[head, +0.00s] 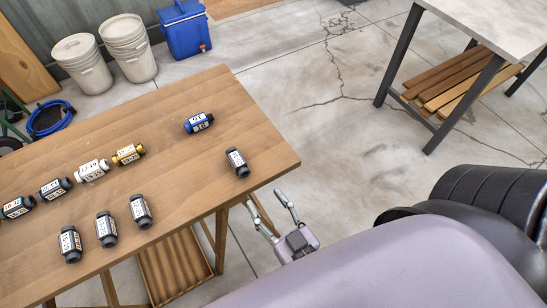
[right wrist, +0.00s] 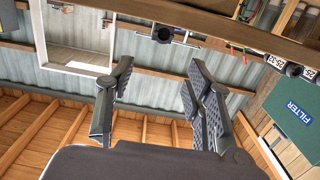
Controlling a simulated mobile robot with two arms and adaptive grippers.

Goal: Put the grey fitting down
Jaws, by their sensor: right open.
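A dark grey fitting (head: 237,161) with a white label lies on the wooden table (head: 190,160) near its right edge, apart from the others. Three similar grey fittings lie in a row toward the table's front: one (head: 140,210), another (head: 106,229) and a third (head: 70,244). My right gripper (head: 265,199) is just beyond the table's right edge, below the single fitting in the head view, open and empty. My left gripper is out of view.
A blue fitting (head: 198,123), a brass one (head: 127,154), a white one (head: 92,170) and dark ones (head: 55,188) share the table. Buckets (head: 126,50) and a blue cooler (head: 186,30) stand behind. A grey-topped table (head: 500,25) is at upper right.

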